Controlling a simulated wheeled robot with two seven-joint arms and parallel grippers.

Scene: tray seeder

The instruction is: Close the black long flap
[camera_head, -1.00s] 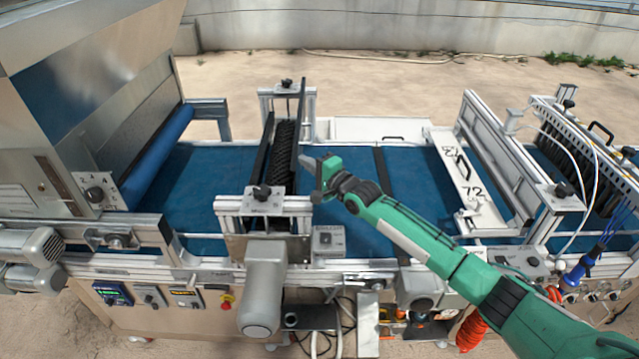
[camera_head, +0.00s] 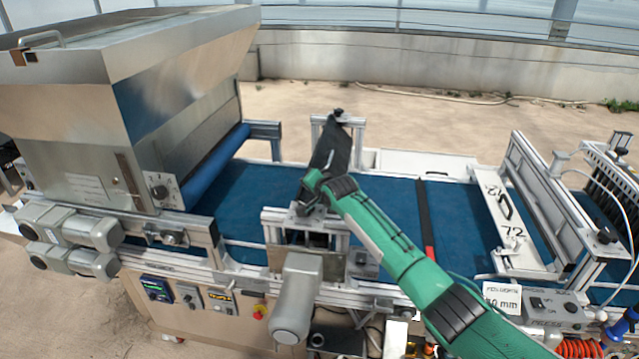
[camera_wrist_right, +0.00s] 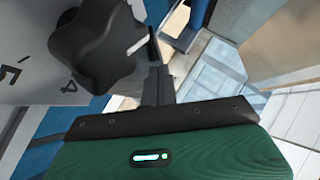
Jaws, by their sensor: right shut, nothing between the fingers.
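The black long flap (camera_head: 338,146) shows as a broad dark panel across the brush unit over the blue belt. It leans over the place of the brush roller, which is hidden; I cannot tell whether it lies fully flat. My right gripper (camera_head: 310,190) is shut and empty at the flap's near end, above the near bracket of the unit. Contact with the flap cannot be made out. In the right wrist view my gripper's dark fingers (camera_wrist_right: 157,84) are together beside a black knob (camera_wrist_right: 98,45).
A metal hopper (camera_head: 190,60) stands at the left. The blue belt (camera_head: 390,200) is open to the right of the unit. A grey motor (camera_head: 298,300) juts out in front.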

